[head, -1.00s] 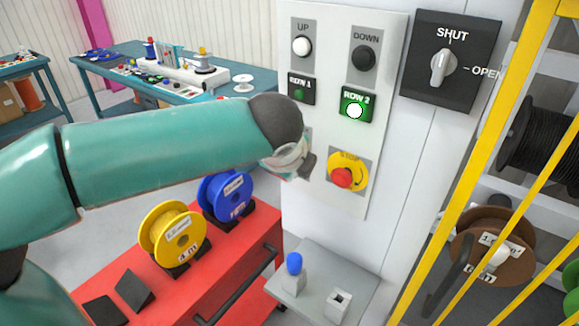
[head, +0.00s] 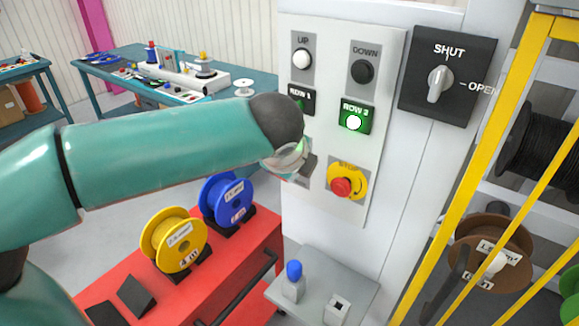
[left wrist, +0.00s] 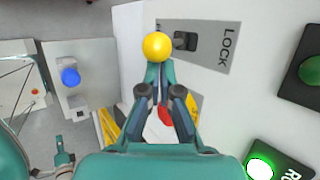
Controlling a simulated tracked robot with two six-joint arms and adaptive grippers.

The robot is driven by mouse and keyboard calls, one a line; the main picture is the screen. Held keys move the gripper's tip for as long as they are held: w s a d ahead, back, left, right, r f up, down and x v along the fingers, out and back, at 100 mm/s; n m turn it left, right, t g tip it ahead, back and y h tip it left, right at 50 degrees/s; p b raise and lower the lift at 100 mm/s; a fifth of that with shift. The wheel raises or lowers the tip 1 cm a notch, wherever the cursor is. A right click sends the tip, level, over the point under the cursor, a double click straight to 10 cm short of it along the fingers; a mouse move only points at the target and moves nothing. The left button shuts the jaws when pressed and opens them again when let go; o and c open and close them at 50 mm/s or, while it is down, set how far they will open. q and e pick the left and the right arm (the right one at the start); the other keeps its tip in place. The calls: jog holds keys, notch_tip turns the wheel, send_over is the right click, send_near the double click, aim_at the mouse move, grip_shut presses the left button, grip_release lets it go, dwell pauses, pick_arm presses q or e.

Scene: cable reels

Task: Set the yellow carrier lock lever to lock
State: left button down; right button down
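The yellow ball knob of the carrier lock lever (left wrist: 157,46) shows in the left wrist view, at the end of the lock plate (left wrist: 222,46) away from the word LOCK. A dark slot lies beside it, toward LOCK. My left gripper (left wrist: 160,72) has its fingertips together, right at the lower edge of the knob. Whether they touch it is hard to tell. They do not appear spread around it. In the head view my left arm reaches the panel (head: 391,95) and hides the lever and most of the plate.
Yellow bars (head: 480,150) stand at right.

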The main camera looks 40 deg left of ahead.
pick_arm(q)
jog(key=d+f+b, duration=0.3)
jog(key=d+r+p, duration=0.1)
jog(key=d+r, duration=0.2)
jog(key=r, duration=0.7)
jog(key=shift+w, duration=0.35)
